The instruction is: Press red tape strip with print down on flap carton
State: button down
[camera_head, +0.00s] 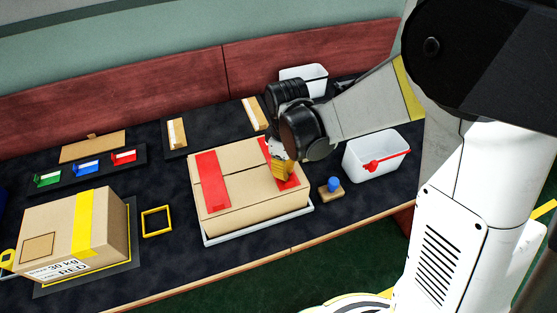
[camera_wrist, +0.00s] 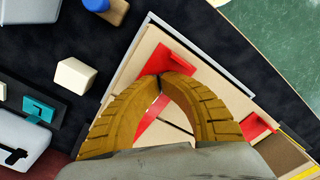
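The flap carton (camera_head: 240,205) is a closed tan box in a shallow pale tray (camera_head: 257,232). One red tape strip (camera_head: 212,180) lies across its left part and runs down over the front edge. A second red strip (camera_head: 291,182) lies on the right part, partly hidden by my gripper (camera_head: 284,180). In the wrist view a red strip (camera_wrist: 172,58) runs under my fingertips (camera_wrist: 161,77), and the other strip (camera_wrist: 257,126) shows farther right. The yellow-brown fingers meet at their tips, at or just above the strip; contact is unclear. I see nothing held. No print is readable.
A wooden block with a blue knob (camera_head: 332,186) stands right of the carton, near a white bin (camera_head: 376,154) with a red part. Another white bin (camera_head: 304,76) is behind my gripper. At left are a yellow-taped box (camera_head: 70,232) and a yellow frame (camera_head: 157,221).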

notch_tip(320, 180, up, 6)
jog(key=p, duration=0.4)
dwell(0.3)
dwell(0.4)
jog(key=s+d+r+m+t, duration=0.7)
jog(key=s+d+r+m, duration=0.3)
jog(key=r, duration=0.5)
jog(key=shift+s+d+m, duration=0.4)
jog(key=shift+d+m, duration=0.7)
jog(key=shift+d, duration=0.65)
